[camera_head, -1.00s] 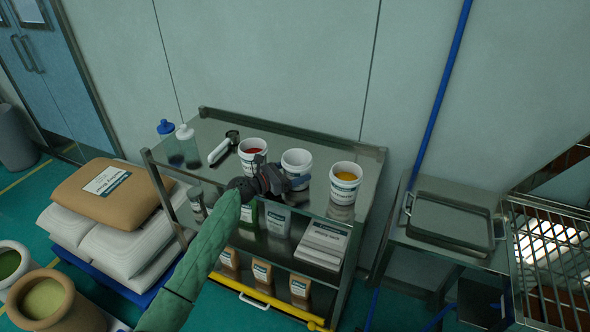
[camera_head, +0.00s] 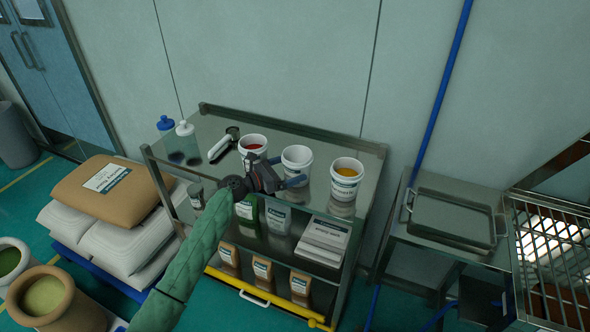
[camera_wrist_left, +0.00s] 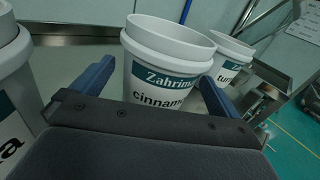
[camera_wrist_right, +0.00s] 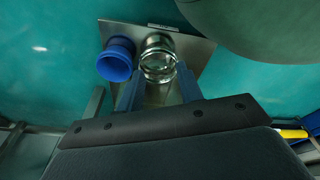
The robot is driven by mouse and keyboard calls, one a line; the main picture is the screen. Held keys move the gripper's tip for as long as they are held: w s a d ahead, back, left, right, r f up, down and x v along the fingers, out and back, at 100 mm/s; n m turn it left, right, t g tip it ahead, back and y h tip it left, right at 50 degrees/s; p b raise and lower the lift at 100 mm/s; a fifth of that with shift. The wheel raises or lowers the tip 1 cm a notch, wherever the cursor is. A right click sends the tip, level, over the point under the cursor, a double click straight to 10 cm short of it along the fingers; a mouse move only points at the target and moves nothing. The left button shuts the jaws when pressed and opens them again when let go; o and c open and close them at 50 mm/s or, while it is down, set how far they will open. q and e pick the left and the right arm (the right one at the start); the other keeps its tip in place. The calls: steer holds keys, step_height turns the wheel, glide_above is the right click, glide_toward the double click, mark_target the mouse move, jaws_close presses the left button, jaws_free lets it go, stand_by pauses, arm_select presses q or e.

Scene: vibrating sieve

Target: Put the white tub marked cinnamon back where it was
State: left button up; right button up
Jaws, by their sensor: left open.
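The white cinnamon tub (camera_head: 297,158) stands upright on the top of the metal shelf unit, between a tub with red contents (camera_head: 253,144) and one with yellow contents (camera_head: 346,170). My left gripper (camera_head: 285,171) is open at its near left side. In the left wrist view the cinnamon tub (camera_wrist_left: 165,72) shows its label between the spread blue fingers (camera_wrist_left: 153,82), with a visible gap on its left side. Whether a finger touches it I cannot tell. My right gripper (camera_wrist_right: 160,88) has its fingers apart, away from the shelf.
Bottles (camera_head: 186,140) and a scoop (camera_head: 222,146) are on the shelf's left.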

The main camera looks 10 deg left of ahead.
arm_select(q)
steer(key=b+v, duration=0.2)
steer(key=v, duration=0.6)
steer(key=shift+s+a+f+b, duration=0.1)
steer(key=shift+s+a+b, duration=0.1)
steer(key=shift+b, duration=0.15)
steer(key=shift+s+a, duration=0.35)
steer(key=shift+a, duration=0.05)
arm_select(e)
steer(key=w+a+r, duration=0.2)
steer(key=w+r, duration=0.3)
steer(key=shift+w+a+r, duration=0.15)
steer(key=shift+w+a, duration=0.1)
steer(key=shift+a, duration=0.15)
